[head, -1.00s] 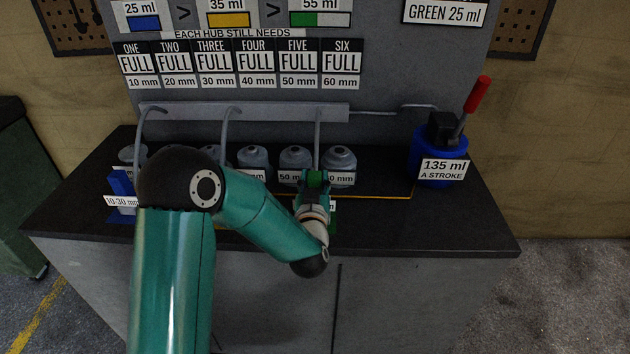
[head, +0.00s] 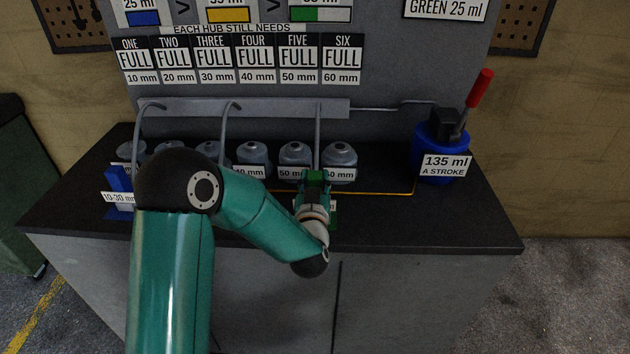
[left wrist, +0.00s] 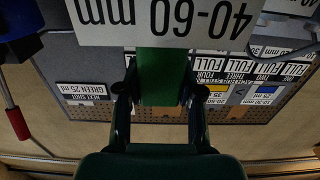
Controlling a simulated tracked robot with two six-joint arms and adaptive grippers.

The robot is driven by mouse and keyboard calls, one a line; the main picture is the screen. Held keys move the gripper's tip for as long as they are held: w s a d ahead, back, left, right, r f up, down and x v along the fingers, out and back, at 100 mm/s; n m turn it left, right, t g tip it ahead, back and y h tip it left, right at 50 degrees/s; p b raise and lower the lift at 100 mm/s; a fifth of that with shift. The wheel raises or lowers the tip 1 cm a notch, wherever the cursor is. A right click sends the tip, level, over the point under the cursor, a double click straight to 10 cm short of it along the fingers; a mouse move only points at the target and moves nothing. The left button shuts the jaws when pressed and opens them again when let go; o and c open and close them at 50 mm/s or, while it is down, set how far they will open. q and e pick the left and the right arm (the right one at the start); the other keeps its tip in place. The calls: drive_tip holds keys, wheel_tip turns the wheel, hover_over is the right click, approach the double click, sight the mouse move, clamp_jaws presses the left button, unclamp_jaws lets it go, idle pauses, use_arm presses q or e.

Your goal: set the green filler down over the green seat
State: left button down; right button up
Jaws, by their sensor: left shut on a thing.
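My left gripper (head: 315,192) is at the bench's front middle, in front of the hubs labelled 50 mm and 60 mm. It is shut on the green filler (left wrist: 160,78), a green block between the fingers in the left wrist view. A white plate reading 40-60 mm (left wrist: 160,22) shows upside down there at the block. In the head view a small green patch (head: 334,219) shows beside my wrist; I cannot tell whether it is the green seat or the filler. My gripper and arm hide most of that spot, so contact cannot be judged. My right gripper is not in view.
Several grey hubs (head: 295,154) stand in a row behind, under hooked pipes (head: 318,125). A blue pump (head: 440,150) with a red-handled lever stands at the right. A blue filler (head: 118,178) is at the left. The bench top (head: 440,228) is clear at front right.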

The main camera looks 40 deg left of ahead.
use_arm(q)
drive_tip(key=c, duration=0.7)
unclamp_jaws()
drive_tip(key=shift+o, duration=0.2)
drive_tip(key=shift+f, duration=0.15)
drive_tip(key=v, duration=0.7)
drive_tip(key=shift+s+d, duration=0.15)
drive_tip(key=shift+s, duration=0.1)
